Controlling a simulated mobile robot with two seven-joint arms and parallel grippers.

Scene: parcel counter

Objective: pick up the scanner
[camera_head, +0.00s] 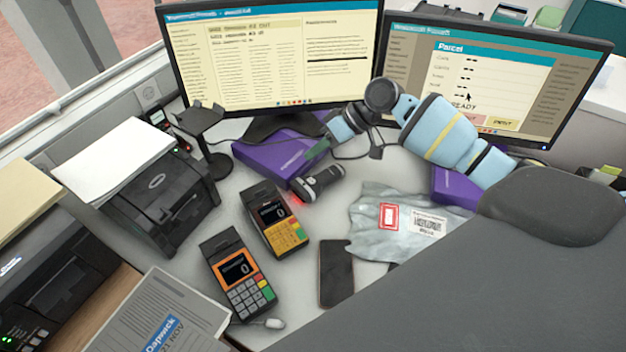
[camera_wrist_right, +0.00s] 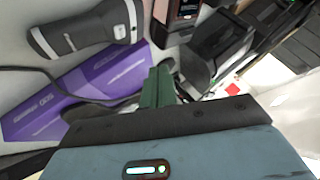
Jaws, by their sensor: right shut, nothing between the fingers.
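The scanner (camera_head: 318,184) is a dark grey and black handheld unit lying on the counter beside a purple box, with a red glow at its left end. In the right wrist view the scanner (camera_wrist_right: 85,27) lies at the upper left, apart from the fingers. My right gripper (camera_head: 318,149) is above the purple box, a little behind the scanner. Its green fingers (camera_wrist_right: 158,88) are shut with nothing between them. My left gripper is not in view.
Purple boxes (camera_head: 277,160) lie behind the scanner and under my right arm (camera_head: 450,135). Two card terminals (camera_head: 276,222) (camera_head: 238,278) stand front left. A grey parcel bag (camera_head: 370,225) and a dark phone (camera_head: 336,272) lie front right. Two monitors (camera_head: 275,55) stand behind.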

